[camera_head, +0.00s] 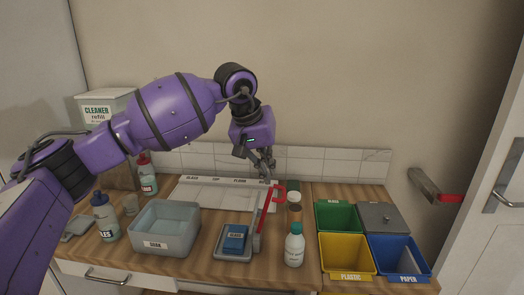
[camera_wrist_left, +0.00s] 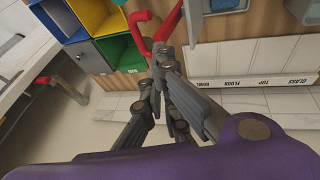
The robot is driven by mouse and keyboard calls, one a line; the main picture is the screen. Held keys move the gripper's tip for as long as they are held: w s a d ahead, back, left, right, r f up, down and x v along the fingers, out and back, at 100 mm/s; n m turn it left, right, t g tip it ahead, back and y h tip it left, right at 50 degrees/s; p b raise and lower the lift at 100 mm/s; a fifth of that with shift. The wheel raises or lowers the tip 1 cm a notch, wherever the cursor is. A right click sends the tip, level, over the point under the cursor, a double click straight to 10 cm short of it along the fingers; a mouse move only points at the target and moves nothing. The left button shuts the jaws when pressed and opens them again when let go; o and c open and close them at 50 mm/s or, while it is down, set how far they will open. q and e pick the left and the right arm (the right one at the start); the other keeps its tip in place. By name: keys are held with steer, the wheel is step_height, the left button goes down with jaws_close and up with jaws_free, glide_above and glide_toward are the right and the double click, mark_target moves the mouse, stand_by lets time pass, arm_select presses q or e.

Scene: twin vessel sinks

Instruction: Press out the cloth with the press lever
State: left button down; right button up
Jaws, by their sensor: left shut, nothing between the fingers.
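The blue cloth (camera_head: 234,238) is a folded block with a white label, lying in a shallow grey press tray (camera_head: 219,252) at the front middle of the counter. The press lever (camera_head: 267,206) stands raised at the tray's right side, with a grey arm and red handle. The red handle also shows in the left wrist view (camera_wrist_left: 170,22), just beyond my fingertips. My left gripper (camera_head: 265,163) is shut and empty, pointing down just above the lever's top. Its fingers fill the middle of the wrist view (camera_wrist_left: 158,65). I cannot tell whether they touch the handle. My right gripper is out of view.
A grey basin (camera_head: 148,244) stands left of the tray, a white bottle (camera_head: 294,246) right of it. Green (camera_head: 338,216), yellow (camera_head: 346,255) and blue (camera_head: 398,257) bins and a grey lidded bin (camera_head: 382,217) fill the right. A labelled white board (camera_head: 203,193) lies behind.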

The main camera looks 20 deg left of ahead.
arm_select(q)
steer(key=d+f, duration=0.1)
steer(key=w+d+f, duration=0.1)
steer(key=f, duration=0.1)
steer(key=shift+d, duration=0.25)
steer(key=shift+w+d+f, duration=0.15)
steer(key=shift+d+f, duration=0.05)
steer(key=shift+d, duration=0.35)
steer(key=shift+w+d+f, duration=0.1)
steer(key=shift+d+f, duration=0.1)
steer(key=shift+d, duration=0.3)
steer(key=shift+a, duration=0.1)
